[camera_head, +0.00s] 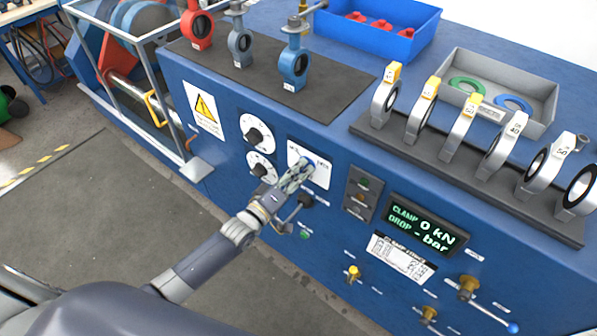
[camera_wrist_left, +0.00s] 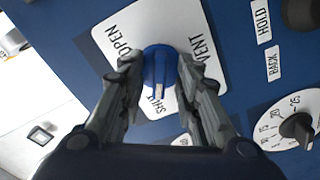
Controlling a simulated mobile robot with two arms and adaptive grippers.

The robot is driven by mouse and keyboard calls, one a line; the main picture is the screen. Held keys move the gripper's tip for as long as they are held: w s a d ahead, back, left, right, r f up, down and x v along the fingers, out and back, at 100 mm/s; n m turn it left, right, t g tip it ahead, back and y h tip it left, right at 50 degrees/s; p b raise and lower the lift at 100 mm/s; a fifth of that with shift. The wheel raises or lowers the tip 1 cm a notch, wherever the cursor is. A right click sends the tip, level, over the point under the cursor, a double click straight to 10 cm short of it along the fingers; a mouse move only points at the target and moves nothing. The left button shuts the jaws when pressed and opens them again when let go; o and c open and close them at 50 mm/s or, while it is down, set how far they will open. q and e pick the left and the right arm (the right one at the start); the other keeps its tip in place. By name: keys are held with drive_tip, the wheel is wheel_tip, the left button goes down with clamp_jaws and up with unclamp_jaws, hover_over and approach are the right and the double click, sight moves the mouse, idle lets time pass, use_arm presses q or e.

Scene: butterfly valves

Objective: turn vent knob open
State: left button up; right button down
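The vent knob is a round blue knob (camera_wrist_left: 160,66) with a white pointer mark, on a white plate (camera_wrist_left: 112,38) lettered OPEN, SHUT and VENT. Its pointer mark lies toward the SHUT lettering. In the head view the plate (camera_head: 322,172) is on the front of the blue bench, and my gripper hides much of the knob. My left gripper (camera_head: 300,170) reaches the plate from the lower left. In the left wrist view its two fingers (camera_wrist_left: 160,62) lie on opposite sides of the knob, against its edges. My right gripper is not in view.
Two round dials (camera_head: 257,132) sit left of the plate. A dark lever knob (camera_head: 305,201) is close below my gripper. A button box (camera_head: 360,193) and a lit display (camera_head: 425,228) are to the right. Valves stand on top of the bench. The floor at left is open.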

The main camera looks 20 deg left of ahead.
use_arm(q)
clamp_jaws()
drive_tip(key=shift+m, duration=0.3)
drive_tip(key=m, duration=0.5)
drive_tip(key=m+b, duration=0.1)
drive_tip(key=m, duration=0.4)
drive_tip(key=shift+m, duration=0.4)
drive_tip(key=m+b, duration=0.1)
drive_tip(key=m, duration=0.5)
drive_tip(key=m+b, duration=0.1)
drive_tip(key=m, duration=0.4)
drive_tip(key=shift+f, duration=0.1)
drive_tip(key=shift+m+b, duration=0.3)
drive_tip(key=shift+m, duration=0.4)
